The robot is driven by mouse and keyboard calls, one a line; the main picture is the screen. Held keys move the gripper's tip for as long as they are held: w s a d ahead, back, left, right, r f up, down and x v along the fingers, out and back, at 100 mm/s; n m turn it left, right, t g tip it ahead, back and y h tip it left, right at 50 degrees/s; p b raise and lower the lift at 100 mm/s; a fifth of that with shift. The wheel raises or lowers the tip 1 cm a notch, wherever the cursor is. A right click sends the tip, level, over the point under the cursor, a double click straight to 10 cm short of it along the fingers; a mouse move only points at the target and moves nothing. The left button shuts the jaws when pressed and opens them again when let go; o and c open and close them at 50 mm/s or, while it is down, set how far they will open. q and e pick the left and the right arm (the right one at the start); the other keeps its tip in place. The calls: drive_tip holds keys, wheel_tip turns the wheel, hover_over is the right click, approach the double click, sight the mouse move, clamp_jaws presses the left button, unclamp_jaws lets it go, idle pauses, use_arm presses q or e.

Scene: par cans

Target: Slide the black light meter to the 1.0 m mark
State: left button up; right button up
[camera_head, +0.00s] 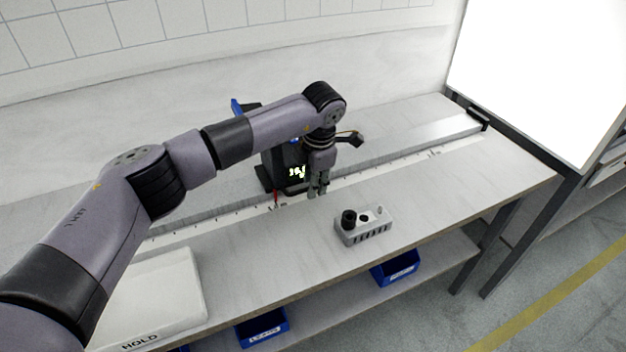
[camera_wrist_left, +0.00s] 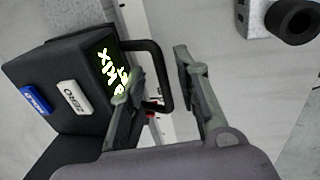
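The black light meter (camera_head: 283,168) stands at the bench scale in the middle of the head view, partly behind my left arm. Its lit display, a blue button and a white ZERO button show on the meter in the left wrist view (camera_wrist_left: 62,85). A black loop handle (camera_wrist_left: 165,72) sticks out from its side. A red pointer (camera_head: 276,197) lies over the white scale strip (camera_head: 225,217); its marks are too small to read. My left gripper (camera_head: 317,190) points down beside the meter. Its fingers (camera_wrist_left: 163,95) are apart, with the handle's outer bar seen between them; contact is unclear.
A white HOLD tray (camera_head: 155,305) is at the left. A long raised beam (camera_head: 425,131) runs behind the scale. Blue bins (camera_head: 397,268) sit below.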

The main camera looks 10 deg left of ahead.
use_arm(q)
drive_tip(key=shift+r, duration=0.1)
wheel_tip(320, 180, up, 12)
drive_tip(key=s+d, duration=0.1)
drive_tip(key=shift+s+d+f, duration=0.15)
drive_tip(key=shift+s+f, duration=0.05)
drive_tip(key=shift+s, duration=0.2)
use_arm(e)
drive_tip(key=shift+w+d, duration=0.1)
